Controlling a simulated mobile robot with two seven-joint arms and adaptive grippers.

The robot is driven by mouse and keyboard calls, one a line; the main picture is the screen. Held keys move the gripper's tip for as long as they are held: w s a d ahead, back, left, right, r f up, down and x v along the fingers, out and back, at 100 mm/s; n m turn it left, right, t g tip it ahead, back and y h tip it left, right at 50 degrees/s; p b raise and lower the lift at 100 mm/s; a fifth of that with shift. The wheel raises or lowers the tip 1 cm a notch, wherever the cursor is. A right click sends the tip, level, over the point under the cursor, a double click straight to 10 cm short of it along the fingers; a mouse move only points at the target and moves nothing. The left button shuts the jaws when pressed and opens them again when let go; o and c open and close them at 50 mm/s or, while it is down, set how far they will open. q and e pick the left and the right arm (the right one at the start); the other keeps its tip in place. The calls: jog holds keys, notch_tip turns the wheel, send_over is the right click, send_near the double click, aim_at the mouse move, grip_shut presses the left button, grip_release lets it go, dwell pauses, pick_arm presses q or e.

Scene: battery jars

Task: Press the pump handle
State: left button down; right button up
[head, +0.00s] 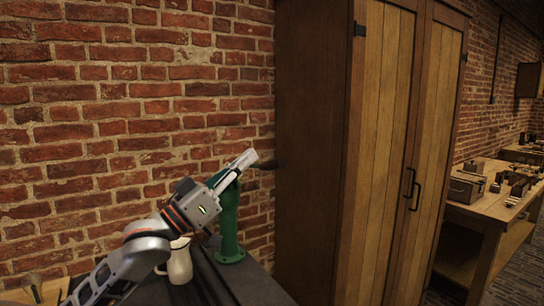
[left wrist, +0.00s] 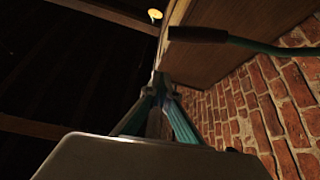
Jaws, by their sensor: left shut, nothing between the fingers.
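The green pump (head: 229,228) stands on a dark surface by the brick wall in the head view. Its pump handle (head: 267,165) ends in a dark grip near the wardrobe's side. My left gripper (head: 251,158) is shut and empty, in front of the pump's top, its tips near the handle. It hides part of the pump's head and lever. In the left wrist view, the handle's dark grip (left wrist: 198,34) and green bar cross the upper right, beyond my left gripper's fingertips (left wrist: 160,82). I cannot tell whether they touch. My right gripper is not in view.
A tall wooden wardrobe (head: 376,150) stands right of the pump. A cream jug (head: 180,263) stands beside the pump, partly behind my left arm. The dark counter (head: 250,284) is bare in front of the pump. A workbench (head: 480,205) with boxes is at far right.

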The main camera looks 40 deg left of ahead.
pick_arm(q)
jog(key=w+d+p, duration=0.1)
jog(key=w+d, duration=0.1)
jog(key=w, duration=0.4)
jog(key=shift+w+d+f+p, duration=0.15)
jog(key=shift+d+f+p, duration=0.1)
jog(key=shift+d+p, duration=0.05)
dwell(0.3)
jog(key=shift+f, duration=0.15)
